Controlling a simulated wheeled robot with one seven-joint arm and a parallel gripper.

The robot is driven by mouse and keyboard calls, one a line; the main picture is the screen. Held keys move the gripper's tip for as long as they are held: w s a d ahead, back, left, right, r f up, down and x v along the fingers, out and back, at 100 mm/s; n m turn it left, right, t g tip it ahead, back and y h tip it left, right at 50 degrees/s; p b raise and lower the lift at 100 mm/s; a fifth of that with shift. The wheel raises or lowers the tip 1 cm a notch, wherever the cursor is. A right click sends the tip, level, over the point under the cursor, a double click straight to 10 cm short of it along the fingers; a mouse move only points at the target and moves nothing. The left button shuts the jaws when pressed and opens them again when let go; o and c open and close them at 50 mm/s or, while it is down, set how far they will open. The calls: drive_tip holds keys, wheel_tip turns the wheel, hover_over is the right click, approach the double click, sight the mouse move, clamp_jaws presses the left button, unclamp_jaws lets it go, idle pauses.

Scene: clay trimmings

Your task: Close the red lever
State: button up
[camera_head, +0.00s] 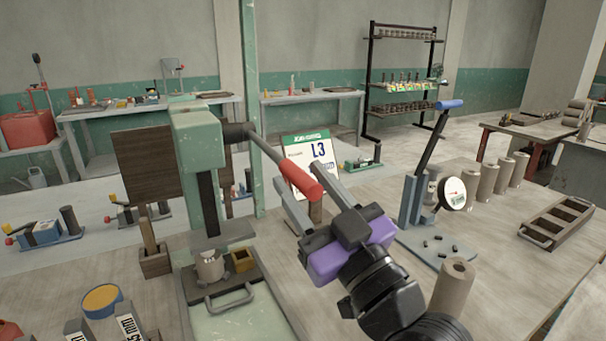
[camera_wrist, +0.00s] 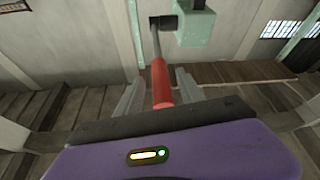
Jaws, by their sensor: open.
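The red lever grip (camera_head: 300,178) sits at the end of a grey rod that slants down to the right from the green press (camera_head: 200,150). My gripper (camera_head: 310,182) is open, with its grey fingers near the red grip. In the wrist view the red grip (camera_wrist: 162,84) lies between the two open fingers (camera_wrist: 158,98), and a gap shows on each side. The rod runs up from it to the dark hub (camera_wrist: 163,22) on the green press head (camera_wrist: 196,30). I cannot tell whether a finger touches the grip.
A blue-handled lever press (camera_head: 425,165) with a round dial stands to the right. An L3 sign (camera_head: 310,150) stands behind my gripper. A clay cylinder (camera_head: 452,288) is near my wrist.

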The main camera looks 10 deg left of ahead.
drive_tip(key=shift+w+a+r, duration=0.2)
drive_tip(key=shift+w+a, duration=0.15)
drive_tip(key=shift+w, duration=0.05)
drive_tip(key=shift+c, duration=0.3)
clamp_jaws()
idle(1.0)
